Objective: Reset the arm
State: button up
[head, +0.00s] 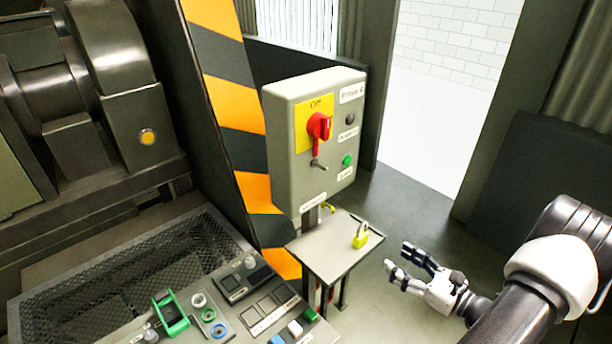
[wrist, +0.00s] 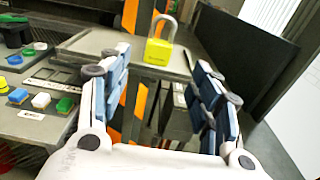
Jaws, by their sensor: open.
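My gripper (head: 412,268) is open and empty in the head view, to the right of a small grey shelf and apart from it. Its two fingers also show in the wrist view (wrist: 160,100), spread wide with nothing between them. A yellow padlock (head: 361,236) with a metal shackle stands on the small shelf (head: 320,246). In the wrist view the padlock (wrist: 160,45) shows beyond the fingertips.
A grey control box (head: 290,170) with a red rotary switch (head: 319,126) stands above the shelf. A console (head: 240,320) with buttons and a green handle (head: 171,314) is at the lower left. An orange-and-black striped post (head: 236,103) stands behind. Floor (head: 420,205) right of the shelf is clear.

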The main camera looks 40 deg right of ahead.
jog(key=w+a+r+n+g+y, duration=0.3)
jog(key=a+n+g, duration=0.15)
jog(key=a, duration=0.35)
jog(key=w+a+r+n+g+y, duration=0.2)
jog(key=w+a+r+n+g, duration=0.15)
jog(key=a+n, duration=0.3)
jog(key=w+a+r+n+g+y, duration=0.25)
jog(key=a+r+n, duration=0.2)
jog(key=a, duration=0.35)
jog(key=s+a+r+n+g+h, duration=0.1)
jog(key=s+a+r+n+h, duration=0.3)
jog(key=a+n, duration=0.3)
jog(key=s+a+r+n+g+h, duration=0.1)
jog(key=s+a+r+n+h, duration=0.4)
jog(key=a+n, duration=0.3)
jog(key=shift+s+a+r+n, duration=0.25)
jog(key=shift+s+n, duration=0.6)
jog(key=shift+n, duration=1.4)
